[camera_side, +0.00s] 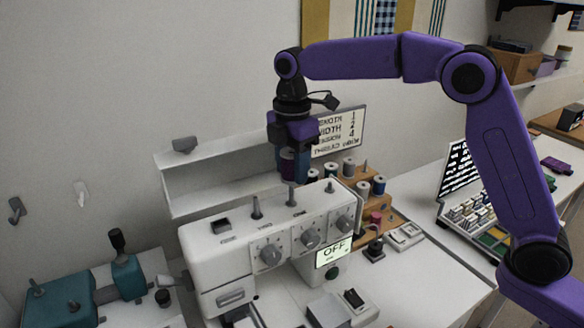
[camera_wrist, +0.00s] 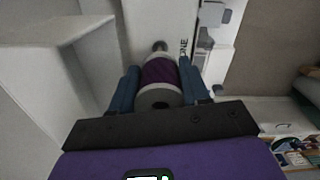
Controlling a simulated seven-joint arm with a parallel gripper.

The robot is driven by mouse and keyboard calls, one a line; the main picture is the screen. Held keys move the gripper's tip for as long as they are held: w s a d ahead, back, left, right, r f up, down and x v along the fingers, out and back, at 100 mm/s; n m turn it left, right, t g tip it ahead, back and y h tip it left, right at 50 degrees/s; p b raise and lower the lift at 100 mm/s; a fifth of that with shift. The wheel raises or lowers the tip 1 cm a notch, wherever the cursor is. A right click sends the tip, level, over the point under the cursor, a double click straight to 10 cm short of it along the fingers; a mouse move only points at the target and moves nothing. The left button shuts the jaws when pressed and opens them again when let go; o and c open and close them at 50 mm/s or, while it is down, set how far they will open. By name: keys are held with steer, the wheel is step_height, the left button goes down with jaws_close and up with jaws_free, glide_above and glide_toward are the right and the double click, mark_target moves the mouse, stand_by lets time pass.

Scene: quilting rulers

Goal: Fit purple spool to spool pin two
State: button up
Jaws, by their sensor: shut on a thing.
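My gripper (camera_side: 289,172) is shut on the purple spool (camera_side: 288,158), above the top of the white sewing machine (camera_side: 215,245). In the wrist view the purple spool (camera_wrist: 160,71), with pale end rims, sits between my two blue fingers. Two spool pins stand on the machine's top: a left pin (camera_side: 256,208) and a right pin (camera_side: 291,197). The spool is above the right pin and appears clear of it. In the wrist view a pin tip (camera_wrist: 160,46) shows just beyond the spool, beside lettering that seems to read "ONE". The pin labels are too small to read in the side view.
A white shelf (camera_side: 200,187) stands behind the machine. A wooden rack (camera_side: 376,203) with several spools is at right, near a sign (camera_side: 345,130) partly hidden by my gripper. A teal machine (camera_side: 60,303) is at lower left. An OFF display (camera_side: 334,250) is on the machine's front.

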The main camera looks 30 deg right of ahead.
steer(key=shift+r, duration=0.1)
steer(key=shift+r, duration=1.95)
